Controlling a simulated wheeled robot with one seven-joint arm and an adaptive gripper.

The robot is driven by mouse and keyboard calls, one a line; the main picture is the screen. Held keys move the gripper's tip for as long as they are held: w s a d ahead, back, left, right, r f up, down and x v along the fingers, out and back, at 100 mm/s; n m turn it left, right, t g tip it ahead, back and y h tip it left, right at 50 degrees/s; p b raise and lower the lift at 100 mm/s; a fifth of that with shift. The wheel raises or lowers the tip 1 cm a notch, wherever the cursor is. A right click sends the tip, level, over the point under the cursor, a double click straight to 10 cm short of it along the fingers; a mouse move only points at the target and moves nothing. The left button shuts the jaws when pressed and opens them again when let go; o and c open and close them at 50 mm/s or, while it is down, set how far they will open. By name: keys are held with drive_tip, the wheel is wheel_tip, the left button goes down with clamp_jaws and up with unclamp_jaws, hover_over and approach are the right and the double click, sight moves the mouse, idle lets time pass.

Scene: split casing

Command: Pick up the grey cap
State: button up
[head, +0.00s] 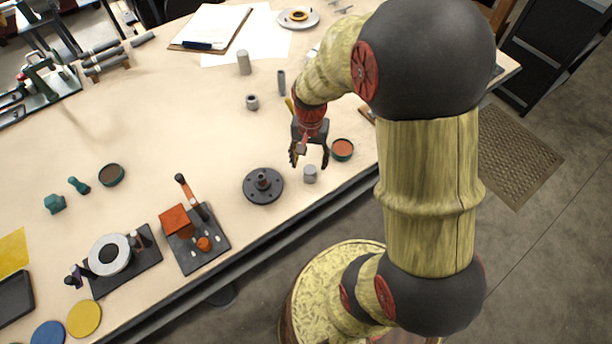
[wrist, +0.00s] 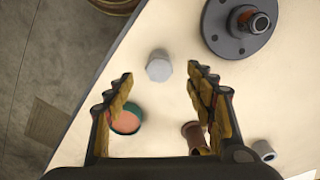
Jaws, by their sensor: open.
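A small pale grey cap (head: 310,173) stands on the table near its front edge, just beyond my fingertips in the head view. It also shows in the wrist view (wrist: 159,68), between and slightly ahead of the two fingertips. My gripper (head: 309,158) is open, pointing down above the table. In the wrist view its fingers (wrist: 160,76) are spread on either side with nothing between them. No contact with the cap shows; the exact height above it is hard to tell.
A dark round flange (head: 263,186) lies left of the cap. A green cup with orange-brown contents (head: 342,149) is at its right. A brown hollow cylinder (wrist: 196,138) sits beneath the right finger in the wrist view. A grey ring (head: 252,102) stands farther back.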

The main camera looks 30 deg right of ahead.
sight(310, 169)
drive_tip(key=shift+w+d+f+b, duration=0.1)
drive_tip(key=shift+f+b, duration=0.7)
drive_tip(key=shift+f, duration=1.2)
drive_tip(key=shift+d+f+b, duration=0.1)
drive_tip(key=shift+f+b, duration=0.65)
drive_tip(key=shift+f, duration=1.2)
drive_tip(key=shift+c, duration=1.2)
drive_tip(key=c, duration=1.1)
clamp_jaws()
